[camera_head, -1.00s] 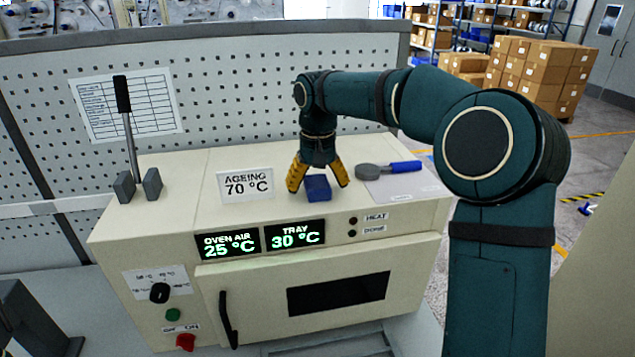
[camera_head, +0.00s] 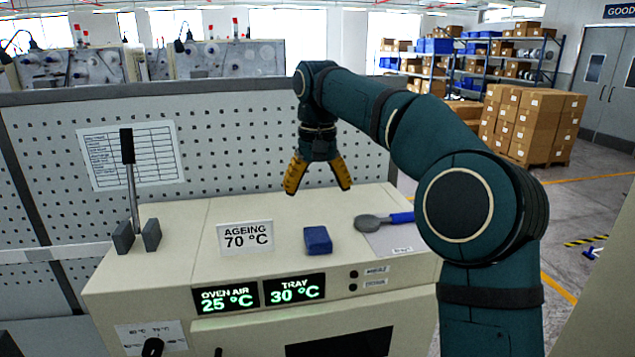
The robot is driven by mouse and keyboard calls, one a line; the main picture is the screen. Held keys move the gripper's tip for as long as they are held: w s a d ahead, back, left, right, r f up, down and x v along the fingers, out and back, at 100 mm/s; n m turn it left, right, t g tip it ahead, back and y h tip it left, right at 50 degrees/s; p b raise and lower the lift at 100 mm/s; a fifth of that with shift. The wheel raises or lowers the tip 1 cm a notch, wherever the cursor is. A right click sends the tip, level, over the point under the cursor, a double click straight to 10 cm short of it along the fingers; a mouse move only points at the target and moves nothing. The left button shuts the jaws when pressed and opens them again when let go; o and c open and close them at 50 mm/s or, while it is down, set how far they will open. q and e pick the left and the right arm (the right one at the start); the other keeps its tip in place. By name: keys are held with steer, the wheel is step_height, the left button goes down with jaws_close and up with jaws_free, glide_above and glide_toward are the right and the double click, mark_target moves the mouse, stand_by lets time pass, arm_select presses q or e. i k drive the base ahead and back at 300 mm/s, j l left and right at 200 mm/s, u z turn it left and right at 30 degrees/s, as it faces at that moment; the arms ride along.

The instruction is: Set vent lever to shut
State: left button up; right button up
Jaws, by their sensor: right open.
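The vent lever (camera_head: 132,185) stands on the top left of the oven. It has a black grip at the top of a metal rod, stands nearly upright, and its foot lies between two dark grey blocks (camera_head: 137,236). I cannot read which setting it is at. My right gripper (camera_head: 318,191) has yellow fingers spread open and empty. It hangs above the oven top, well to the right of the lever and above a blue block (camera_head: 318,240), apart from it. My left gripper is out of view.
The cream oven (camera_head: 190,222) carries an "AGEING 70 °C" sign (camera_head: 246,236) between lever and blue block. A grey scoop-like tool with blue handle (camera_head: 372,222) lies on a paper at right. A perforated panel (camera_head: 225,150) stands behind. Displays (camera_head: 294,290) read 25 °C and 30 °C.

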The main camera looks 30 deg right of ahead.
mark_target(366, 224)
steer(key=k, duration=1)
